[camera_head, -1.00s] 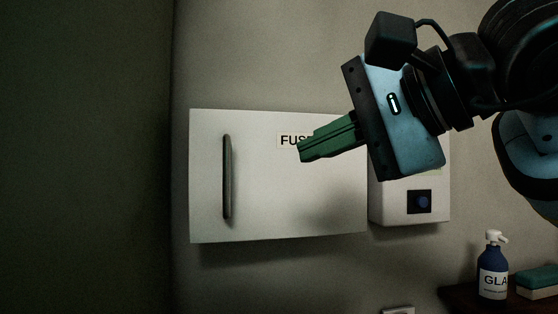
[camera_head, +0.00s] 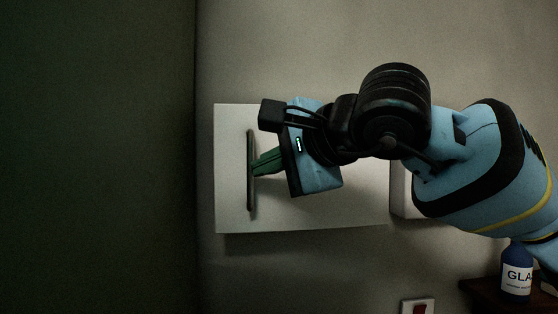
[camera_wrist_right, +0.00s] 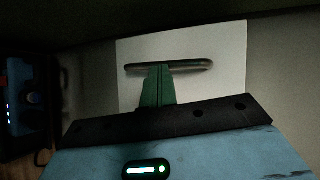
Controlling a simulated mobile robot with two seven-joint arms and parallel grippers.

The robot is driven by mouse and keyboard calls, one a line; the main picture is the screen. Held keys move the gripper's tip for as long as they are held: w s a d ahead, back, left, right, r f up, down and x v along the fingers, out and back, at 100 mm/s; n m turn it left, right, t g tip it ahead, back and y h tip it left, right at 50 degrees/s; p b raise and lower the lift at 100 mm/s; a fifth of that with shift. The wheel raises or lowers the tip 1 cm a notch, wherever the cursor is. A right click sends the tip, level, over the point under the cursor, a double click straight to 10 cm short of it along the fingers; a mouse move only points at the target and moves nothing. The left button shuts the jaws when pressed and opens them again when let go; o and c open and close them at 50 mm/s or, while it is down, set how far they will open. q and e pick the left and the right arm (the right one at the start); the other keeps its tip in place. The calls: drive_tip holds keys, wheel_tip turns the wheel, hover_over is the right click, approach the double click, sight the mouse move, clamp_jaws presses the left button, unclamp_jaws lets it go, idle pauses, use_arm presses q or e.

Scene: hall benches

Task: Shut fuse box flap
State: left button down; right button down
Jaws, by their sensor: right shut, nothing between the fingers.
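The white fuse box flap (camera_head: 230,206) is on the wall in the middle of the head view, with a dark vertical bar handle (camera_head: 250,200) near its left edge. It looks nearly flat to the wall; I cannot tell if a gap is left. In the right wrist view, the flap (camera_wrist_right: 215,45) and its handle (camera_wrist_right: 195,65) lie ahead of the fingers. My right gripper (camera_head: 256,164) is shut and empty, its green fingertips at the handle's middle, touching it or just short of it. The flap's label is hidden behind my gripper. My left gripper is not in view.
A second white box (camera_head: 402,198) sits right of the flap, mostly hidden by my right arm. A blue bottle (camera_head: 516,268) stands on a shelf (camera_head: 482,290) at lower right. A red switch (camera_head: 419,309) is low on the wall. A dark surface (camera_head: 95,150) fills the left.

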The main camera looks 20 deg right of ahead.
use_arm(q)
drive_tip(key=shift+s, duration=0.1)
use_arm(e)
drive_tip(key=shift+w, duration=0.1)
drive_tip(key=shift+w+a, duration=0.2)
drive_tip(key=shift+w, duration=0.85)
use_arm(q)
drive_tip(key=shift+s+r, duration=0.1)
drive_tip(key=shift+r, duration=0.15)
use_arm(e)
drive_tip(key=shift+s+d, duration=0.1)
use_arm(q)
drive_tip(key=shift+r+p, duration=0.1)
drive_tip(key=shift+p, duration=0.2)
use_arm(e)
drive_tip(key=shift+d, duration=0.1)
